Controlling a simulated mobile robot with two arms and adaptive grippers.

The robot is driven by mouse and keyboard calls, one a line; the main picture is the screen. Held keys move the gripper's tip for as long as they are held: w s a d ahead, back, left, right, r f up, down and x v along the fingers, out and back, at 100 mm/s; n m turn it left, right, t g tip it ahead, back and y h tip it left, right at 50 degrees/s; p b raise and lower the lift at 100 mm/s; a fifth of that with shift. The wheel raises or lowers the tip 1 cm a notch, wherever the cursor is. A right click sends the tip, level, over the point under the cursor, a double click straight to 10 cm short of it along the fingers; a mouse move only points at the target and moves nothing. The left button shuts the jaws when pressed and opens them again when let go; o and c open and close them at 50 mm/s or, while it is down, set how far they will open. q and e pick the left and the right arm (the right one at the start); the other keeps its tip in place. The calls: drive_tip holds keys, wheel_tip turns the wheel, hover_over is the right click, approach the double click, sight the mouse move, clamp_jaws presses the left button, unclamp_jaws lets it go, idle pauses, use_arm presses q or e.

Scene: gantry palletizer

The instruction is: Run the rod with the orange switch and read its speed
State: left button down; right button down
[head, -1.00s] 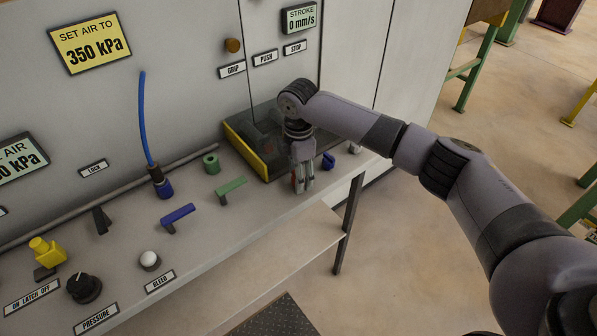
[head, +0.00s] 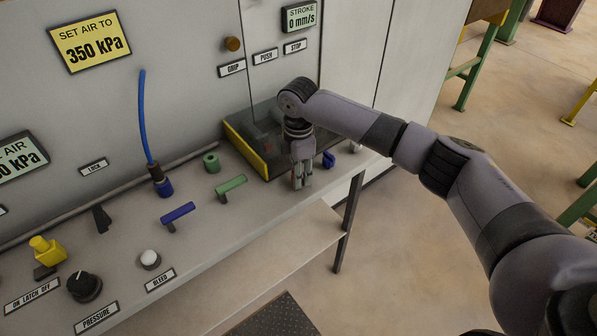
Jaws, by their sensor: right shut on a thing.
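My right gripper (head: 301,184) points down at the front edge of the bench, in front of the dark clear-sided box. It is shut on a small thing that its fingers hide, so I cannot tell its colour. No orange switch shows clearly. The STROKE display (head: 300,17) on the wall panel reads 0 mm/s. I cannot make out the rod for certain. My left gripper is not in view.
The box (head: 246,149) with a yellow edge stands behind my gripper. A blue knob (head: 328,159) is close on its right. A green lever (head: 231,188) and a blue lever (head: 178,213) stand to the left. Open floor (head: 400,260) lies in front.

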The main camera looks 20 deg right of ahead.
drive_tip(key=shift+r+m+p, duration=0.2)
drive_tip(key=shift+m+p, duration=0.3)
drive_tip(key=shift+p, duration=0.3)
drive_tip(key=m+p, duration=0.6)
drive_tip(key=p, duration=0.1)
drive_tip(key=shift+s+m+p, duration=0.1)
drive_tip(key=shift+m+p, duration=0.2)
drive_tip(key=m+p, duration=0.2)
drive_tip(key=shift+a+m, duration=0.1)
drive_tip(key=shift+m, duration=0.3)
drive_tip(key=shift+f+m+p, duration=0.1)
drive_tip(key=shift+m+p, duration=0.55)
drive_tip(key=shift+m, duration=0.15)
drive_tip(key=c, duration=1.3)
unclamp_jaws()
drive_tip(key=shift+f, duration=0.1)
